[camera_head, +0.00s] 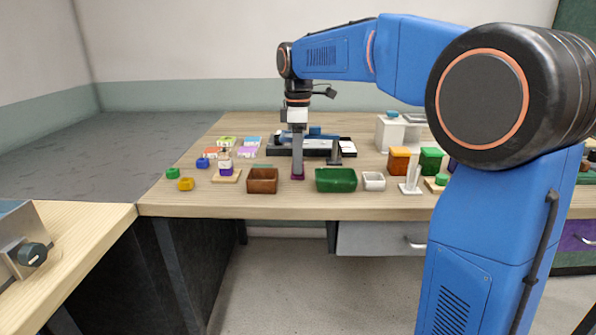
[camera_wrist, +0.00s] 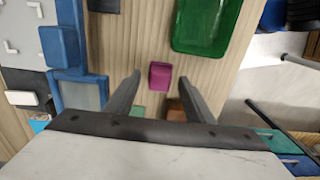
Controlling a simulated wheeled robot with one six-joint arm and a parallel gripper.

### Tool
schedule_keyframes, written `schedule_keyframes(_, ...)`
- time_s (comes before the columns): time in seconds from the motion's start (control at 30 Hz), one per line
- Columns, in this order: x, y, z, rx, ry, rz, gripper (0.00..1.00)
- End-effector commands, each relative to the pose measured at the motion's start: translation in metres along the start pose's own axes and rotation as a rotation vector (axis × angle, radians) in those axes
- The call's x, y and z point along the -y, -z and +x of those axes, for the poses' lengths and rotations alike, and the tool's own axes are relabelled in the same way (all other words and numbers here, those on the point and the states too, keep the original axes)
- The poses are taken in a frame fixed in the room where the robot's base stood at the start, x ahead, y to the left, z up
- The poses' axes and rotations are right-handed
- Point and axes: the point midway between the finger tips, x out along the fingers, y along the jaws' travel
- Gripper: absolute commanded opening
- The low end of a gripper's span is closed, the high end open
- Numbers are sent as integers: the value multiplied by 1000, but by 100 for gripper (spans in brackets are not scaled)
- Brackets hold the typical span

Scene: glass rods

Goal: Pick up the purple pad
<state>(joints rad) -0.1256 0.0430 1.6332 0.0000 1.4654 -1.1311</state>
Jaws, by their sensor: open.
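A small magenta-purple pad (camera_wrist: 160,76) lies on the wooden table in the wrist view, lined up between my two fingertips. My gripper (camera_wrist: 159,78) is open, with a finger on each side of the pad and nothing held. I cannot tell from this view how high the fingertips are above it.
A green bin (camera_head: 336,180) stands right of the pad and a brown bin (camera_head: 262,180) left of it, both close. A white cup (camera_head: 373,181) is further right. A dark tray (camera_head: 280,148) lies behind. Several small coloured blocks sit at left.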

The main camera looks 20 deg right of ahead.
Motion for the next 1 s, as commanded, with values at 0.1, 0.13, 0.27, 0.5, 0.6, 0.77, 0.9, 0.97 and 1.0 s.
schedule_keyframes(0.1, 0, 0, 12, 0, 1, 0, 48)
schedule_keyframes(0.13, 0, 0, 13, 0, 0, 0, 48)
schedule_keyframes(0.27, 0, 0, 16, 0, 0, 0, 48)
schedule_keyframes(0.5, 0, 0, 16, 0, 0, 0, 27)
schedule_keyframes(0.6, 0, 0, 16, 0, 0, 0, 4)
schedule_keyframes(0.77, 0, 0, 16, 0, 0, 0, 4)
schedule_keyframes(0.9, 0, 0, 14, 0, -1, 0, 4)
schedule_keyframes(0.97, 0, 0, 10, -1, -1, 0, 4)
schedule_keyframes(1.0, 0, 0, 6, -1, -1, 0, 4)
